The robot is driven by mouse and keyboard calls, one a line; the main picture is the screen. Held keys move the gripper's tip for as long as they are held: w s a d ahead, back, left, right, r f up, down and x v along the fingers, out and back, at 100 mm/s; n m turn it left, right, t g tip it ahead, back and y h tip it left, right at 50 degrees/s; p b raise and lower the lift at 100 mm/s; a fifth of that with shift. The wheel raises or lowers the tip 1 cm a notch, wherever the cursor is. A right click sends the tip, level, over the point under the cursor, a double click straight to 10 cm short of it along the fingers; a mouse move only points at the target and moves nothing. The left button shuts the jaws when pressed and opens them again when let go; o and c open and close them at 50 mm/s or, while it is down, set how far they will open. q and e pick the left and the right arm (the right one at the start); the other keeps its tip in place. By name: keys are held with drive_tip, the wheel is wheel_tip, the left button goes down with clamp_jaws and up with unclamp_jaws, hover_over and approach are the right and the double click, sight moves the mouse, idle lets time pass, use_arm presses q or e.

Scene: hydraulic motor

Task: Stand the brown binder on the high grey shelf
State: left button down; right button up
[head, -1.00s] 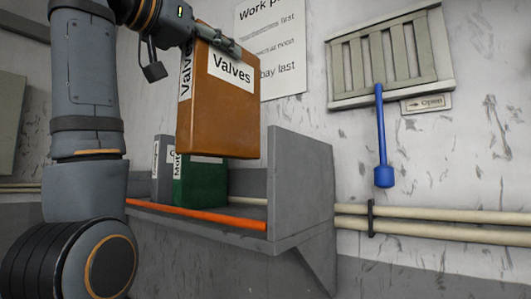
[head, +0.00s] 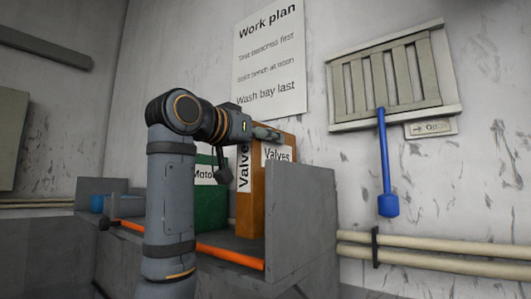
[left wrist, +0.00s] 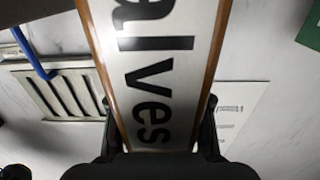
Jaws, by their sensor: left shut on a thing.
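The brown binder (head: 258,218), with white "Valves" labels, is upright at the right end of the grey shelf (head: 303,215), close to its right side wall. I cannot tell whether its bottom touches the shelf board. My left gripper (head: 268,134) is shut on the top of the binder; in the left wrist view the fingers (left wrist: 162,130) sit on both sides of the binder's labelled spine (left wrist: 158,75). My right gripper is in neither view.
A green binder (head: 211,207) stands on the shelf to the left of the brown one. An orange bar (head: 222,255) runs along the shelf's front edge. A blue lever (head: 385,165) hangs from a wall vent (head: 392,75) at right, above pale pipes (head: 440,260).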

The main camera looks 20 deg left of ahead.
sight(265, 154)
use_arm(q)
wheel_tip(265, 154, down, 2)
drive_tip(key=shift+f+p, duration=0.25)
drive_tip(key=shift+p, duration=0.55)
drive_tip(key=shift+f, duration=0.35)
drive_tip(key=shift+f, duration=0.15)
drive_tip(key=c, duration=0.8)
unclamp_jaws()
drive_tip(key=shift+d, duration=0.1)
drive_tip(key=shift+o, duration=0.2)
